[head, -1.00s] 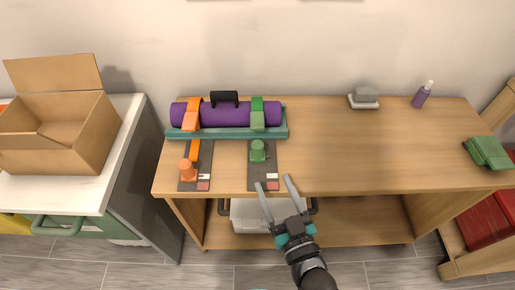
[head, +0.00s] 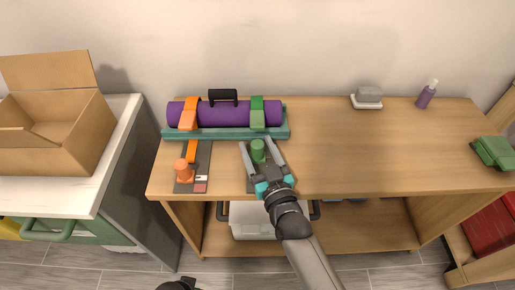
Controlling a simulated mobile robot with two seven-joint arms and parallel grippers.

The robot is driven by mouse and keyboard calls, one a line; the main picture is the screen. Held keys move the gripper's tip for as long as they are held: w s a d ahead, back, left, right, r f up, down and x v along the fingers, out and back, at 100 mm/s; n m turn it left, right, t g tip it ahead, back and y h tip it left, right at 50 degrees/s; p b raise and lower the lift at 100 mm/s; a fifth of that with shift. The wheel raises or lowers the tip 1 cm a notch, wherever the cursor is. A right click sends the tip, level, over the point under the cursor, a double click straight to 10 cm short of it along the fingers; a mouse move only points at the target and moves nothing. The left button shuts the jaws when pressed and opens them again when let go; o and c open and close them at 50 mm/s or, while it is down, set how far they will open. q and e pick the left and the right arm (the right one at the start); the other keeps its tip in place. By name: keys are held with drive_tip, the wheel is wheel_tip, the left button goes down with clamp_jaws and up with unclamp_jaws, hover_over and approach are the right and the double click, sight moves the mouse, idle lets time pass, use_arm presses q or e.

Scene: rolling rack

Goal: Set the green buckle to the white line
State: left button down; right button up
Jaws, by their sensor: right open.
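The green buckle (head: 258,151) stands on a dark grey strip at the front of the wooden table, just below the green strap (head: 257,113) over the purple roll (head: 225,114). My right gripper (head: 260,143) is open, its two fingers on either side of the green buckle. I cannot tell whether they touch it. The white line and red patch of that strip are hidden behind my right gripper. On the neighbouring strip, the orange buckle (head: 183,170) stands above a white line (head: 201,178) and a red patch (head: 200,187). A dark piece at the bottom edge may be my left arm; its gripper does not show.
The purple roll lies on a teal tray (head: 226,133) with a black handle on top. A grey block on a white dish (head: 367,98), a purple bottle (head: 427,95) and a green bundle (head: 492,153) stand to the right. The table's middle right is clear.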

idle(0.3)
clamp_jaws()
idle(0.4)
idle(0.9)
